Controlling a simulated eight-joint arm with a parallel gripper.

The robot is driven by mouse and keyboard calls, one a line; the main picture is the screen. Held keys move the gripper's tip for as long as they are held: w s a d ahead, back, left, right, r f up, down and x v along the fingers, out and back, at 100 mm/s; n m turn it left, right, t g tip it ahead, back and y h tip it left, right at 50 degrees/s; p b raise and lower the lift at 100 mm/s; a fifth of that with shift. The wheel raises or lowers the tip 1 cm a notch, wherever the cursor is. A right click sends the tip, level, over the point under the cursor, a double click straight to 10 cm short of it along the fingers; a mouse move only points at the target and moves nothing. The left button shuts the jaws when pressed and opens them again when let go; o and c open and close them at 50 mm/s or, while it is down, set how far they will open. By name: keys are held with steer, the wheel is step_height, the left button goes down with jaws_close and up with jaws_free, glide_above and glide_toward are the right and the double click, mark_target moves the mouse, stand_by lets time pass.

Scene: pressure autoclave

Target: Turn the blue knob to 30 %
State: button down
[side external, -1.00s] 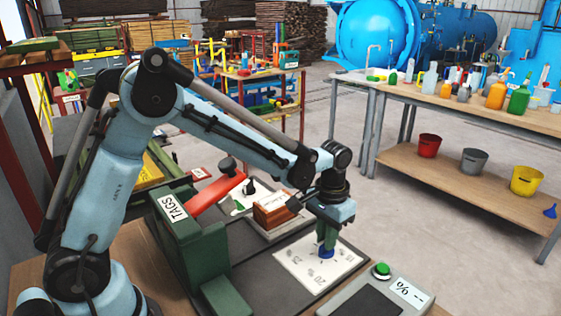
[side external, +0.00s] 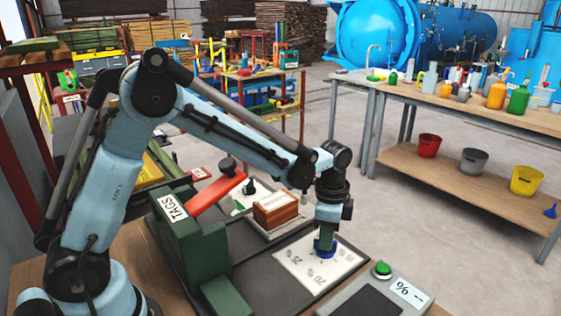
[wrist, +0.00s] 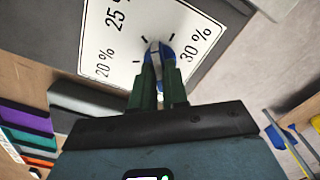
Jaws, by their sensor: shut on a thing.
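The blue knob (side external: 316,252) sits on a white dial plate (side external: 290,259) on the dark bench mat. My gripper (side external: 325,243) points straight down onto it, with its green fingers on either side of the knob. In the wrist view the fingers (wrist: 159,62) are closed on the knob (wrist: 168,51). The plate there (wrist: 101,42) carries black tick marks and the labels 20 %, 25 % and 30 %, with 30 % to the right of the knob. The fingers hide much of the knob, and I cannot tell which mark it points to.
A grey box with a green button (side external: 382,270) and a "%" label stands right of the plate. A green TAGS machine (side external: 187,235) with a red lever (side external: 215,194) stands to the left. A brick-coloured block (side external: 275,209) lies behind the plate.

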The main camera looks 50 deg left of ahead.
steer(key=m, duration=0.7)
stand_by(0.6)
steer(key=c, duration=1.1)
jaws_free()
steer(key=shift+c, duration=0.2)
step_height(320, 180, up, 12)
steer(key=shift+r, duration=0.1)
